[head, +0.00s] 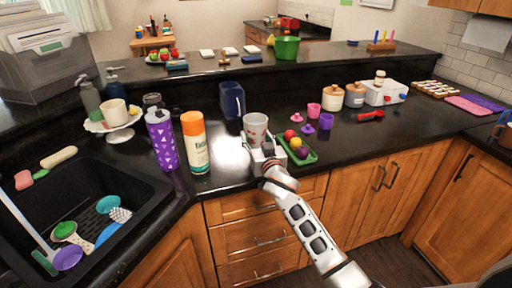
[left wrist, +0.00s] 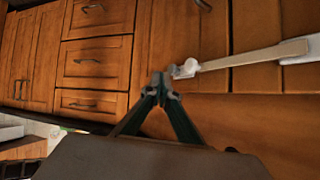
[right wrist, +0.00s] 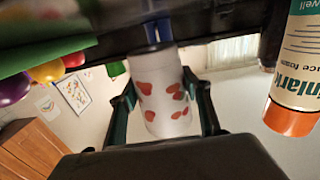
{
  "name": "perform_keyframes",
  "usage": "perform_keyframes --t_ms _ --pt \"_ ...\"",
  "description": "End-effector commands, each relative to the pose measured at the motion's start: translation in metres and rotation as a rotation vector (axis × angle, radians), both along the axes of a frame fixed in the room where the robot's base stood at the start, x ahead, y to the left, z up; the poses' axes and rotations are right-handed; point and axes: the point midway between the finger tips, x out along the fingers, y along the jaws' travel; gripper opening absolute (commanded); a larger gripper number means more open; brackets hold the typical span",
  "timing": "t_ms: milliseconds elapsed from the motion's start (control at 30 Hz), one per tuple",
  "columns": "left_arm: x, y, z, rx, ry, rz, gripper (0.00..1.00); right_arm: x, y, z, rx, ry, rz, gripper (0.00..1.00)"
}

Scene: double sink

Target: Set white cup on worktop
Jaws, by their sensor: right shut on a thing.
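A white cup with red markings (head: 255,129) is upright over the front part of the black worktop (head: 228,174), just left of the green tray. My right gripper (head: 266,158) is shut on it. In the right wrist view the cup (right wrist: 164,92) sits between the two fingers, and the picture is upside down. I cannot tell if its base touches the worktop. A plain whitish cup (head: 115,112) stands on a small white stand at the left. My left gripper (left wrist: 163,88) is shut and empty in front of wooden cabinet fronts; it is not seen in the head view.
A green tray (head: 311,157) with fruit lies right beside the cup. An orange-capped bottle (head: 195,145) and a purple bottle (head: 161,140) stand to the left, a blue pitcher (head: 232,98) behind. The black sink (head: 150,188) is at left.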

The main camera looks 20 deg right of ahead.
Motion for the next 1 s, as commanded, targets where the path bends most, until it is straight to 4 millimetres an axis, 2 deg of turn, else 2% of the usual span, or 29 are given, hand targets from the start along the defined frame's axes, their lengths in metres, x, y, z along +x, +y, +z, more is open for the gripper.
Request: perform_keyframes --t_ms 100,200,667,700,733,767,1000 --pt "0.000 0.001 -0.007 0.000 0.000 0.001 0.00 0.000 0.000 -0.020 0.000 0.001 0.000 0.18" --pt "0.000 0.001 -0.011 0.001 0.002 0.001 0.00 0.000 0.000 -0.031 0.000 0.000 0.000 0.18" --pt "-0.002 0.002 -0.018 0.004 0.009 0.001 0.00 0.000 0.000 -0.037 0.000 -0.001 0.000 0.18" --pt "-0.002 0.002 -0.017 0.004 0.009 0.001 0.00 0.000 0.000 -0.039 -0.002 0.003 -0.001 0.53" --pt "-0.002 0.002 -0.017 0.004 0.009 0.001 0.00 0.000 0.000 -0.039 -0.002 0.003 -0.001 0.61" --pt "-0.002 0.002 -0.017 0.004 0.009 0.001 0.00 0.000 0.000 -0.039 -0.002 0.003 -0.001 0.64" --pt "-0.002 0.002 -0.016 0.005 0.008 0.001 0.00 0.000 0.000 -0.038 -0.002 0.003 -0.001 0.64"
